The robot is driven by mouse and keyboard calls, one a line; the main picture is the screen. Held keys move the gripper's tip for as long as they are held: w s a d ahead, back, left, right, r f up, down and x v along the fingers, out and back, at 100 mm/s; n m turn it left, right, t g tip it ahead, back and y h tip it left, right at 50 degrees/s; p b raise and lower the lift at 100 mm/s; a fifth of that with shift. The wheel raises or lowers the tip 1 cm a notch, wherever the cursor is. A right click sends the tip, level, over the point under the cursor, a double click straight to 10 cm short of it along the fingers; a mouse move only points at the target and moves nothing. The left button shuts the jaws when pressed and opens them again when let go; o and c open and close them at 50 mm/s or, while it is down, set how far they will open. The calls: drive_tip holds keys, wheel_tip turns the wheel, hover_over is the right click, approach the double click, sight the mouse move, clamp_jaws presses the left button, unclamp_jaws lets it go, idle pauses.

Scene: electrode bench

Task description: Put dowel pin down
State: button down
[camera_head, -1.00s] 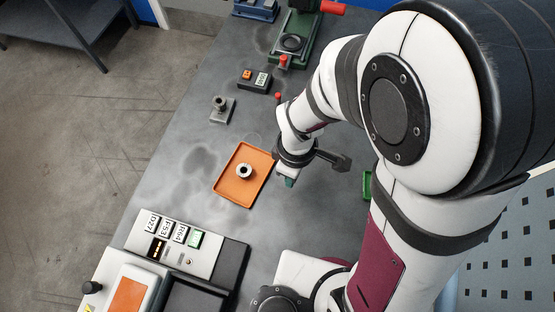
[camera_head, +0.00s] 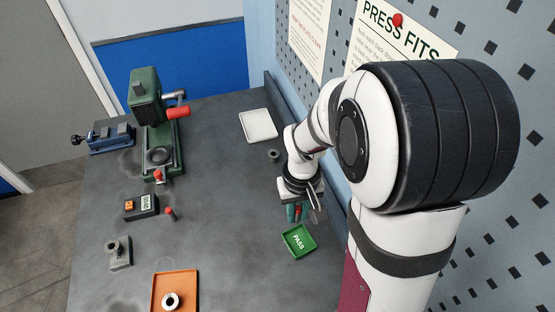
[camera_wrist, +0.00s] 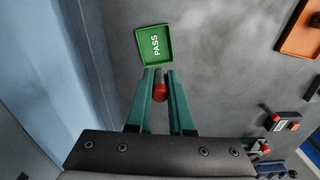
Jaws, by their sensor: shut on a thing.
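My gripper (camera_head: 296,213) has teal fingers and hangs over the right side of the bench, just behind the green PASS tray. In the wrist view, my gripper (camera_wrist: 159,88) is shut on a small pin-like thing with a red end (camera_wrist: 160,93), which I take for the dowel pin. The red also shows between the fingers in the head view (camera_head: 298,211). The rest of the pin is mostly hidden by the fingers. The green PASS tray (camera_head: 291,246) looks empty; it also shows beyond the fingertips in the wrist view (camera_wrist: 141,45).
An orange tray (camera_head: 190,279) holds a metal ring (camera_head: 171,301). A white tray (camera_head: 258,125) and a small dark cylinder (camera_head: 273,156) are behind my gripper. A green press (camera_head: 150,110), a blue vise (camera_head: 110,138) and a small meter (camera_head: 141,206) stand left. The wall is close on the right.

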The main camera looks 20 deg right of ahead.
sight(296, 238)
drive_tip(key=shift+m, duration=0.4)
drive_tip(key=f, duration=1)
drive_tip(key=shift+d, duration=0.25)
drive_tip(key=shift+f, duration=0.15)
drive_tip(key=c, duration=1.1)
unclamp_jaws()
wheel_tip(296, 238, up, 12)
drive_tip(key=shift+r, duration=0.15)
drive_tip(key=shift+m+y, duration=0.3)
drive_tip(key=shift+m, duration=0.4)
drive_tip(key=s+a+r, duration=0.1)
drive_tip(key=s, duration=0.1)
drive_tip(key=s+a+r, duration=0.1)
drive_tip(key=r, duration=0.1)
drive_tip(key=s+a+r, duration=0.2)
drive_tip(key=shift+s+r, duration=0.15)
drive_tip(key=shift+s, duration=0.15)
drive_tip(key=shift+o, duration=0.2)
drive_tip(key=s+a+r+m, duration=0.1)
drive_tip(key=s+a, duration=0.1)
drive_tip(key=s, duration=0.3)
drive_tip(key=s+a+r+m+y, duration=0.1)
drive_tip(key=s+a+r, duration=0.1)
drive_tip(key=s, duration=0.3)
drive_tip(key=shift+s+a+r, duration=0.15)
drive_tip(key=shift+s+a, duration=0.2)
drive_tip(key=shift+a, duration=0.15)
